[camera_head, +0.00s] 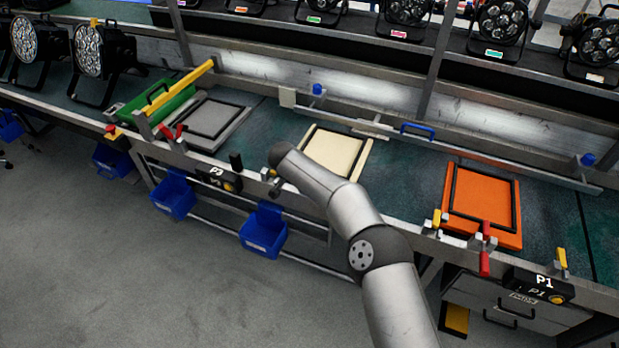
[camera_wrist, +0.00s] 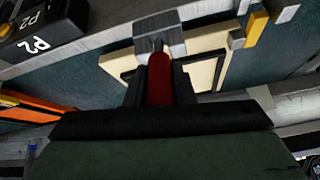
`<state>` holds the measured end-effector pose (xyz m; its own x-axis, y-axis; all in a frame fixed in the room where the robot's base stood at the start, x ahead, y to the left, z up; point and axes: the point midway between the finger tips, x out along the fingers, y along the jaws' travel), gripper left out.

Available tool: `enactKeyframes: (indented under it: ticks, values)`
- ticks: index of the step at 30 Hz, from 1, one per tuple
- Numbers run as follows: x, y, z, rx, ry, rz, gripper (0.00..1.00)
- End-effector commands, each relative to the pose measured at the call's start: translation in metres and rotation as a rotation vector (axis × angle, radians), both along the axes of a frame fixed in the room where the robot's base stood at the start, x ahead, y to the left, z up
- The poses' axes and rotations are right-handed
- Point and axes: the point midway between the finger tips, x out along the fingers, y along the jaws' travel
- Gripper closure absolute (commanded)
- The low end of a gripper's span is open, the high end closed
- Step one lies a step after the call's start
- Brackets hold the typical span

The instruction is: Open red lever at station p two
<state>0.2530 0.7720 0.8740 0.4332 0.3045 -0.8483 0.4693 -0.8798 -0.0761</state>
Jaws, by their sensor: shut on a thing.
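The red lever (camera_wrist: 159,85) of station P2 is in the wrist view, below a grey metal block (camera_wrist: 158,38). My gripper (camera_wrist: 158,74) is shut on it, with one dark finger on each side. Behind it lies a cream tray (camera_wrist: 204,70) with a dark frame. The P2 label (camera_wrist: 40,45) is at the upper left. In the head view the P2 label (camera_head: 217,171) is on the bench's front rail, left of the cream tray (camera_head: 334,151). My arm hides most of my gripper and the held lever there.
An orange tray (camera_head: 482,205) and another red lever (camera_head: 485,263) are at station P1 on the right. A grey tray (camera_head: 213,124) with red levers (camera_head: 172,132) is on the left. Blue bins (camera_head: 263,230) hang below the rail. Lamps (camera_head: 497,25) stand along the back.

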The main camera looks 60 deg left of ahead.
Motion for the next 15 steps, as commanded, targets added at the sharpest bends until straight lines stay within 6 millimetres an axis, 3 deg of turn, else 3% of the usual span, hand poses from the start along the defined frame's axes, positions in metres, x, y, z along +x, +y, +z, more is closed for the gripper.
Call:
enactKeyframes:
  ticks: [15]
  values:
    - [0.0071, 0.0005, 0.0001, -0.060, 0.067, -0.001, 1.00]
